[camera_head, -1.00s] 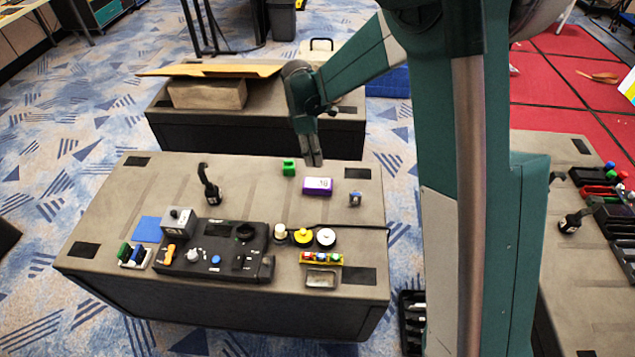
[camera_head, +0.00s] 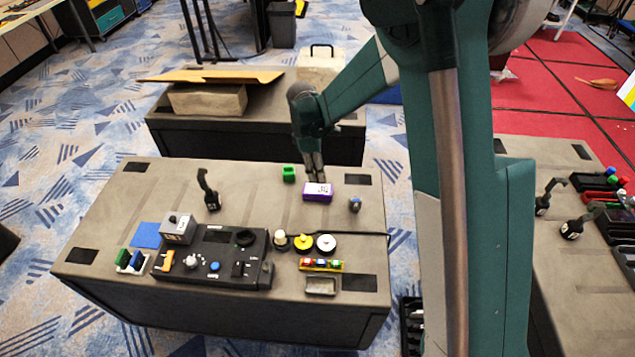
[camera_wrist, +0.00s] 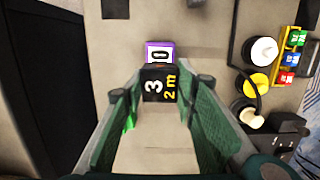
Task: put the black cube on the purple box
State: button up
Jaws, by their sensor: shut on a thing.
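The purple box (camera_head: 317,196), with a white label on top, lies on the near table just in front of my fingertips in the head view. In the wrist view the purple box (camera_wrist: 160,49) shows right beyond the cube, which hides part of it. I cannot tell whether cube and box touch. In the head view the cube is not clearly distinguishable.
A green block (camera_head: 289,174) sits left of the purple box, and a small grey-blue object (camera_head: 355,204) sits right of it. A black control panel (camera_head: 215,258), round knobs (camera_head: 303,242) and a coloured block rack (camera_head: 321,265) stand nearer the front.

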jog(key=shift+f, duration=0.75)
jog(key=shift+f+b, duration=0.4)
jog(key=shift+f, duration=1.45)
jog(key=shift+f, duration=0.2)
jog(key=o, duration=0.9)
jog(key=shift+r, duration=0.15)
jog(key=r, duration=0.4)
jog(key=a+r+p, duration=0.1)
jog(key=r, duration=0.7)
jog(key=shift+a+p, duration=0.35)
jog(key=shift+p, duration=0.05)
